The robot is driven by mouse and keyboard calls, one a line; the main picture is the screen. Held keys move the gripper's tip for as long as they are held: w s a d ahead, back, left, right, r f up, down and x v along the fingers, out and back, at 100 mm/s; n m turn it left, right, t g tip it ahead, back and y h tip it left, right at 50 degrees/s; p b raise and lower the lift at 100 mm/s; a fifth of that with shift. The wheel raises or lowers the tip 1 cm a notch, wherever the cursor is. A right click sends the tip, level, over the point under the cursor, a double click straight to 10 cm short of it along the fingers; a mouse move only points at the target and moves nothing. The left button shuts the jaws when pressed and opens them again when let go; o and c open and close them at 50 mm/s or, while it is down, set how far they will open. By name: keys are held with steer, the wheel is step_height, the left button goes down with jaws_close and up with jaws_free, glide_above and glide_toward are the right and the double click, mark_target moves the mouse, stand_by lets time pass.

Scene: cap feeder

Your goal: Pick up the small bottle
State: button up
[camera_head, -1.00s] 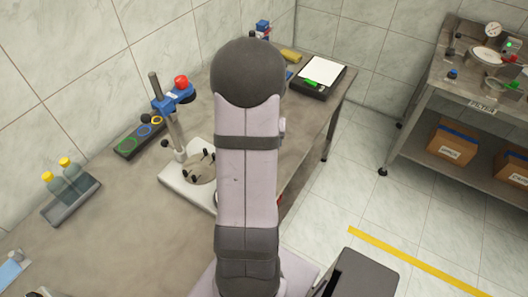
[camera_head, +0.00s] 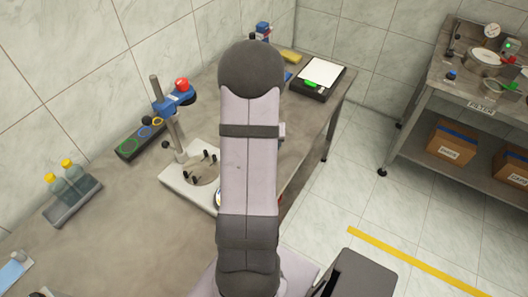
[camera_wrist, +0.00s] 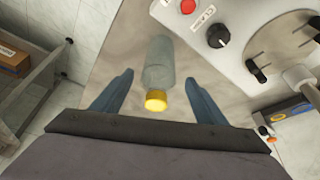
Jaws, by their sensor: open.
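A small clear grey-green bottle with a yellow cap (camera_wrist: 157,64) shows in the middle of the wrist view. Its cap is toward my gripper and its body extends away from it. My gripper (camera_wrist: 158,88) is open, with one blue-grey finger to each side of the bottle and a visible gap on both sides. No contact shows. In the head view my arm hides my gripper and this bottle. Two other yellow-capped bottles (camera_head: 66,180) stand in a dark tray (camera_head: 74,208) on the bench at the left.
A stand with a white base (camera_head: 176,177), a blue head and a red knob is beside my arm. In the wrist view a white panel (camera_wrist: 228,62) with a black knob is close right of the bottle. A black-framed white pad (camera_head: 320,73) lies at the bench's far end.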

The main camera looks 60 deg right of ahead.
steer(key=shift+p+x, duration=0.5)
steer(key=shift+x, duration=1.65)
steer(key=shift+s, duration=0.15)
steer(key=shift+c, duration=0.4)
steer(key=c, duration=1.3)
steer(key=shift+r, duration=0.2)
steer(key=shift+r+b, duration=0.95)
steer(key=shift+r, duration=3.9)
